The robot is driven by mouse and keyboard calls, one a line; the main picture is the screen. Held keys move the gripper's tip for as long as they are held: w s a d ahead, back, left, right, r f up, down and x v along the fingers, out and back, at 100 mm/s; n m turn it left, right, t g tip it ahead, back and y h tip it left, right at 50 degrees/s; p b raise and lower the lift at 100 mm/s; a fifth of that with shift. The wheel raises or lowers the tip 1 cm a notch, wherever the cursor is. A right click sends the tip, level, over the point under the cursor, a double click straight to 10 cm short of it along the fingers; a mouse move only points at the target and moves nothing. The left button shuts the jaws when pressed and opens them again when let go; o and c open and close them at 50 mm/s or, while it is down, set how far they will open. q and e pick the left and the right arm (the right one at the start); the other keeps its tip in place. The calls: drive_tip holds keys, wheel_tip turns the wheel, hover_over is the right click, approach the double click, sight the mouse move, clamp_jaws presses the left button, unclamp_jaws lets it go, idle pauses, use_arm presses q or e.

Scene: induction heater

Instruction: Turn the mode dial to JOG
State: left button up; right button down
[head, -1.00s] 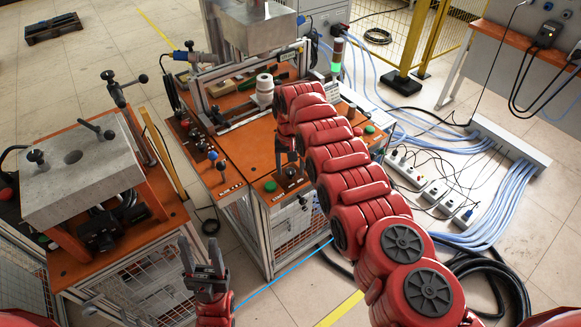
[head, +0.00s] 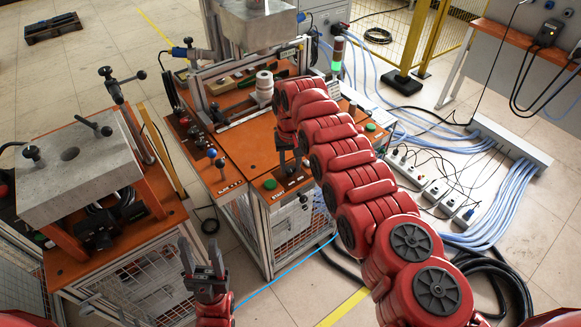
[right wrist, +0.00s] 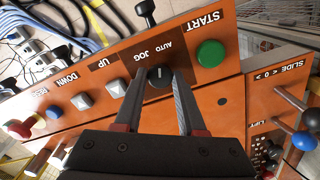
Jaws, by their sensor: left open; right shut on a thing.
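The mode dial (right wrist: 158,76) is a black knob with a white pointer line on the orange panel. Its labels AUTO and JOG stand just above it in the right wrist view. The pointer line is roughly upright in that picture, roughly between the two labels. My right gripper (right wrist: 159,82) is shut on the dial, one finger on each side. In the head view my right gripper (head: 289,165) reaches down to the panel corner and largely hides the dial. My left gripper (head: 200,254) is open and empty, low in front of the machine.
A green START button (right wrist: 210,53) sits close beside the dial. UP and DOWN buttons (right wrist: 117,87), a blue button (right wrist: 53,112) and a red button (right wrist: 20,129) follow along the panel. Lever knobs (right wrist: 303,140) stand on the neighbouring panel. A grey block (head: 80,165) stands on the left bench.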

drive_tip(key=n+b, duration=0.5)
drive_tip(key=shift+w+f, duration=0.1)
drive_tip(key=shift+f, duration=0.05)
drive_tip(key=n+b, duration=0.1)
drive_tip(key=n, duration=0.1)
drive_tip(key=shift+n+b, duration=0.4)
drive_tip(key=shift+r+n+b, duration=0.2)
drive_tip(key=shift+n+b, duration=0.1)
drive_tip(key=shift+n, duration=0.7)
drive_tip(key=c, duration=0.5)
unclamp_jaws()
